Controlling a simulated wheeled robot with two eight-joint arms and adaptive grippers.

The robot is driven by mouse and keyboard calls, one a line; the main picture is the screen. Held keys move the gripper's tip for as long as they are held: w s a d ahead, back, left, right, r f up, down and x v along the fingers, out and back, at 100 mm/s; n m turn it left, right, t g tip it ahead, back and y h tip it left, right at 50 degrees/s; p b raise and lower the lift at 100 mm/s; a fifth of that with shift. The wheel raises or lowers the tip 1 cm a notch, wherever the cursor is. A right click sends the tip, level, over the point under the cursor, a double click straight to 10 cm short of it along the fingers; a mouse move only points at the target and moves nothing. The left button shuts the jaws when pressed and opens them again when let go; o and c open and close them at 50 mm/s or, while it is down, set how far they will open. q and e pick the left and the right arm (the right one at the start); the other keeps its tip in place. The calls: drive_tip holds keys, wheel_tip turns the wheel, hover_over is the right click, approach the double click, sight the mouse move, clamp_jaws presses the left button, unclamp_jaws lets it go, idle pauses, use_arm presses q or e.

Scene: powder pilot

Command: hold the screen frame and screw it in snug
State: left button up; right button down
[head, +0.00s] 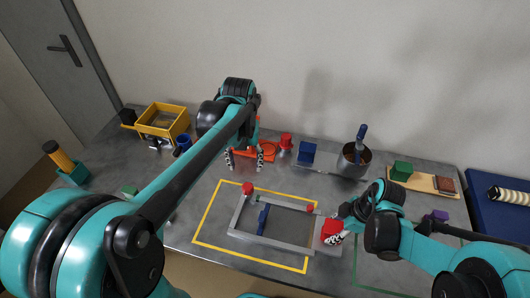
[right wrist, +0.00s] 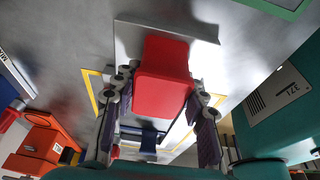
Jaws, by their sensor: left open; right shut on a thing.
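The grey screen frame (head: 238,222) lies on the table inside a yellow outline, with a blue piece (head: 263,218) across its opening. A red knob (head: 248,188) is at its far left corner, and a smaller red one (head: 311,208) is near its far right. My right gripper (head: 334,234) is shut on a red block (head: 329,228) at the frame's right end. In the right wrist view the red block (right wrist: 163,78) sits between the fingers, over a grey plate. My left gripper (head: 245,160) is open at the back, near an orange item (head: 268,149), apart from the frame.
A yellow bin (head: 163,122) stands back left. A red item (head: 286,141), a blue block (head: 306,152) and a pot (head: 353,161) line the back. The tabletop left of the yellow outline is mostly clear.

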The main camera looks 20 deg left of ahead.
idle(0.8)
drive_tip(key=c, duration=0.8)
unclamp_jaws()
drive_tip(key=shift+v, duration=3.75)
drive_tip(key=v, duration=1.2)
